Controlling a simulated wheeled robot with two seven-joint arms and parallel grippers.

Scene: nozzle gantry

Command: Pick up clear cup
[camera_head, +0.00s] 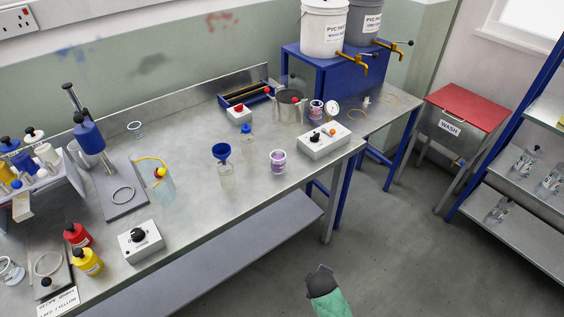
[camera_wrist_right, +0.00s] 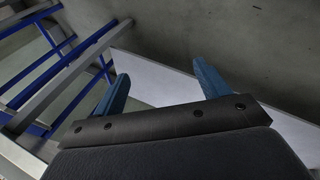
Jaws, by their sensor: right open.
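A small clear cup (camera_head: 135,130) stands on the metal bench (camera_head: 200,200), toward its back left, behind the blue-topped stand. It looks empty. Two other clear cups hold purple contents: one (camera_head: 278,162) near the bench's front edge and one (camera_head: 316,110) farther back by the gauge. My right gripper (camera_head: 321,270) is low in front of the bench, over the floor and apart from every cup. In the right wrist view the same gripper (camera_wrist_right: 160,75) has its two blue fingers spread with nothing between them. My left gripper is not in view.
A blue funnel on a bottle (camera_head: 227,178), a wash bottle (camera_head: 163,185) and a white switch box (camera_head: 325,141) stand along the bench. A grey lower shelf (camera_head: 220,260) runs under it. A red-topped wash bin (camera_head: 465,107) and shelving stand right. The floor between is clear.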

